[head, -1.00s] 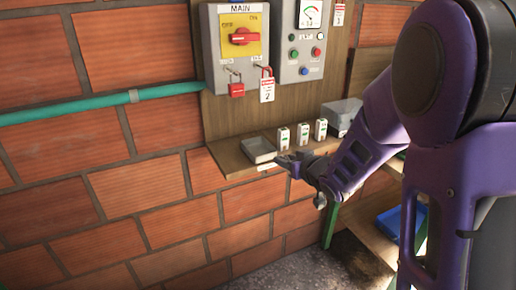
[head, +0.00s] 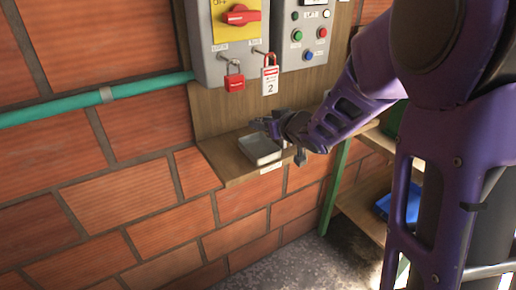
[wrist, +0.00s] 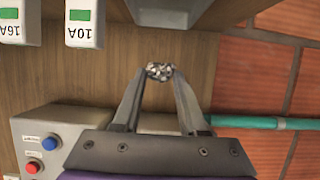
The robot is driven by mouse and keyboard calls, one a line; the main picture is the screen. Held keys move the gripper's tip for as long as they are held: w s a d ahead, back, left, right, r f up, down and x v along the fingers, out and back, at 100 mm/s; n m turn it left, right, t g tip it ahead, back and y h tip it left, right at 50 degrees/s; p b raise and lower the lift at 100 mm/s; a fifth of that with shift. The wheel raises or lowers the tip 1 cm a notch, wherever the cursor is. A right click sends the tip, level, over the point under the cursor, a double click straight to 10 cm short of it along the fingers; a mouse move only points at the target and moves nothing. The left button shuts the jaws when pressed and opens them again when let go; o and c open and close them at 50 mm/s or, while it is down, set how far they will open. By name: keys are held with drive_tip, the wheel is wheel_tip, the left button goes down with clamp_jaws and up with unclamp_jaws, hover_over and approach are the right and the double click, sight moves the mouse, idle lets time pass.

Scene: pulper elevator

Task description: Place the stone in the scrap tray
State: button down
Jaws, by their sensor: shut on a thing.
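A small speckled grey stone (wrist: 159,67) is between the fingertips of my gripper (wrist: 160,76) in the wrist view. The gripper is shut on it. In the head view my gripper (head: 264,124) is just above the back part of a shallow grey tray (head: 264,162) on the wooden ledge. The stone is too small or hidden to make out there. The tray also shows in the wrist view (wrist: 188,18), cut off by the top edge, apart from the stone.
White modules marked 10A (wrist: 84,22) and 16A (wrist: 10,22) stand beside the tray in the wrist view. A panel with a red switch (head: 240,15), a red padlock (head: 234,82) and a tag (head: 270,80) is above the ledge. A green pipe (head: 60,105) crosses the brick wall.

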sight(263, 155)
wheel_tip(263, 155, down, 8)
drive_tip(key=shift+f+b, duration=0.2)
drive_tip(key=shift+b, duration=0.55)
drive_tip(key=c, duration=0.7)
unclamp_jaws()
drive_tip(key=shift+r, duration=0.1)
drive_tip(key=p+v, duration=0.1)
drive_tip(key=v, duration=1.1)
